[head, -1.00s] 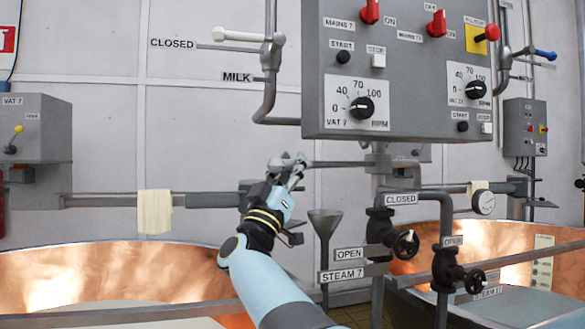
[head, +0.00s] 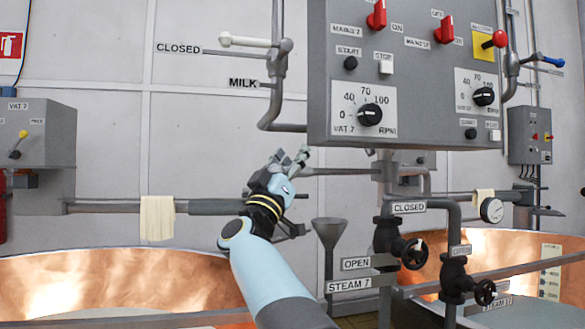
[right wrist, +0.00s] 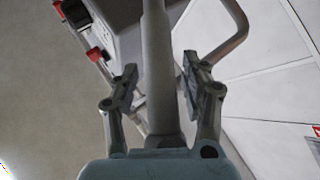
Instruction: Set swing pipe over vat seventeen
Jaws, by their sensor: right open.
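The swing pipe (head: 342,171) is a grey horizontal tube reaching left from an upright post below the control box. My right gripper (head: 295,158) is at its left end, with the fingers apart. In the right wrist view the pipe (right wrist: 158,55) runs between the two open fingers (right wrist: 160,78), and neither finger visibly presses on it. The left copper vat (head: 110,275) stands near a box marked VAT 7. The right copper vat (head: 465,252) stands behind the valves; its number is not clearly readable. My left gripper is not in view.
The control box (head: 412,75) hangs above the pipe. A rail with a cloth (head: 157,218) crosses the left vat.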

